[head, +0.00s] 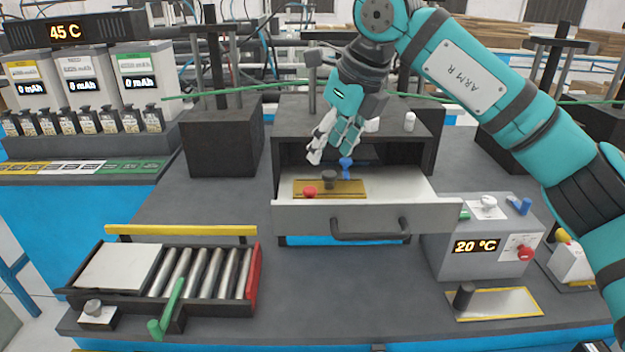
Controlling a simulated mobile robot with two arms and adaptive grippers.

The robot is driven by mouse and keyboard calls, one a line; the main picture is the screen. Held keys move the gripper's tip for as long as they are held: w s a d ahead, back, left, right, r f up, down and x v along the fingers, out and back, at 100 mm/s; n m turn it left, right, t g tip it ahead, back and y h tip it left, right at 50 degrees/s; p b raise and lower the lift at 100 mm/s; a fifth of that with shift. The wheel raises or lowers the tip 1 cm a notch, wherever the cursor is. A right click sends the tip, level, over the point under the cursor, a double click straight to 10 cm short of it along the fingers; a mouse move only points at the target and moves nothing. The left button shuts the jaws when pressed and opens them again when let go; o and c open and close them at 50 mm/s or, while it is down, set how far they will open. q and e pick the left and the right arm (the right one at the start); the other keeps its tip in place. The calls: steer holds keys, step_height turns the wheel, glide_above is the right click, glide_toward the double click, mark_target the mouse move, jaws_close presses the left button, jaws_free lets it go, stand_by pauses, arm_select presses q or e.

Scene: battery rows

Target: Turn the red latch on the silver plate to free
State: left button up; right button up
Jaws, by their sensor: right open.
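A red latch or knob (524,253) sits on a small silver plate (512,242) on the front of the grey box at the right. Its exact turn position is too small to tell. My right gripper (330,152) is open and empty. It points down over the open drawer, well to the left of the red latch and apart from it. A second red knob (310,192) is on a brass plate (350,188) inside the drawer, below my right gripper. My left gripper is out of view.
The grey box (455,265) reads 20 °C and carries a white knob (488,202) and a blue lever (520,205) on top. The open drawer (290,218) juts out at the centre. A roller tray (70,293) stands at the left. The front middle of the bench is clear.

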mark_target(311, 189)
steer(key=p+x, duration=0.1)
steer(key=x, duration=0.6)
steer(key=shift+w+f, duration=0.1)
steer(key=shift+p+x, duration=0.45)
steer(key=shift+x, duration=0.7)
steer(key=shift+w+a+f, duration=0.15)
steer(key=shift+w+f, duration=0.1)
steer(key=shift+f, duration=0.15)
steer(key=shift+s, duration=0.1)
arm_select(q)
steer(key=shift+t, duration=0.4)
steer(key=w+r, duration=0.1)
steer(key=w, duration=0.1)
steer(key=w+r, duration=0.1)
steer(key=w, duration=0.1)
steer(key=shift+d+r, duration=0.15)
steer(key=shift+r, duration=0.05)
arm_select(e)
jaws_close()
